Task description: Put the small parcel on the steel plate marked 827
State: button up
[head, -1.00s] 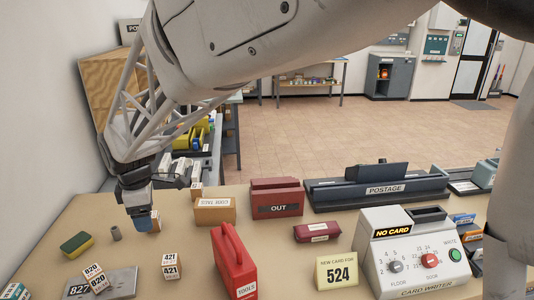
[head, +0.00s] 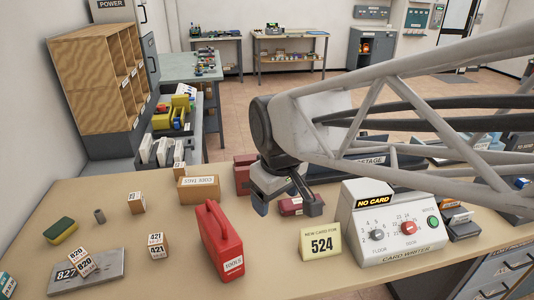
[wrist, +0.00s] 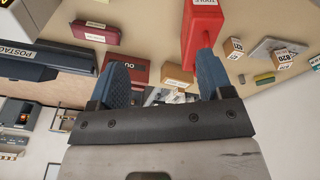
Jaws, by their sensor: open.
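The grey steel plate marked 827 (head: 105,270) lies at the front left of the table. A small box labelled 820 (head: 82,263) sits turned on it. A small box labelled 421 (head: 158,246) stands right of the plate. Another small box (head: 136,203) stands farther back; its label is too small to read. Which box the task calls the small parcel, I cannot tell. My gripper (head: 287,208) is open above the table's middle, in front of a dark red packet (head: 292,204). In the wrist view, nothing is between its blue fingers (wrist: 164,80).
A red toolbox (head: 222,240) stands between my gripper and the plate. The card writer (head: 392,228) and yellow 524 sign (head: 320,243) are to the right.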

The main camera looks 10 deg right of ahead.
jog(key=s+d+f+m, duration=0.2)
jog(key=s+d+m, duration=0.3)
jog(key=s+d, duration=0.2)
jog(key=shift+s+d+m+t, duration=0.2)
jog(key=shift+s+m+t, duration=0.15)
jog(key=shift+s, duration=0.8)
